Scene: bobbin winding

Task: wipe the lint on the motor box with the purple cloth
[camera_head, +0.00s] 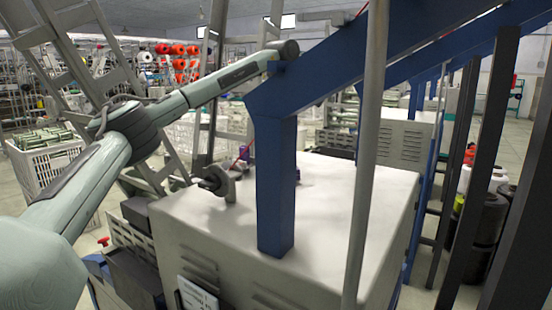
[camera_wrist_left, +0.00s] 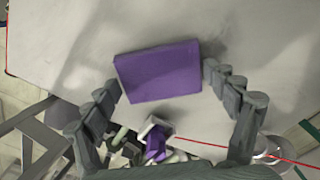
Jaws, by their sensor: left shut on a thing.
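The purple cloth (camera_wrist_left: 158,71) looks like a flat folded block in the left wrist view. My left gripper (camera_wrist_left: 162,84) has its fingers on either side of the cloth and is shut on it. The pale top of the motor box (camera_wrist_left: 255,45) lies behind the cloth; I cannot tell whether they touch. In the head view the motor box (camera_head: 325,205) is a large white box, with a blue post in front of part of its top. My left gripper is hidden there behind the blue frame. I cannot make out any lint. My right gripper is not in view.
A blue post (camera_head: 276,185) and a grey pole (camera_head: 368,150) stand in front of the box top. A metal shaft fitting (camera_head: 218,182) sits at its left edge. A thin red thread (camera_wrist_left: 295,160) runs below right in the wrist view. Dark uprights (camera_head: 480,150) stand at right.

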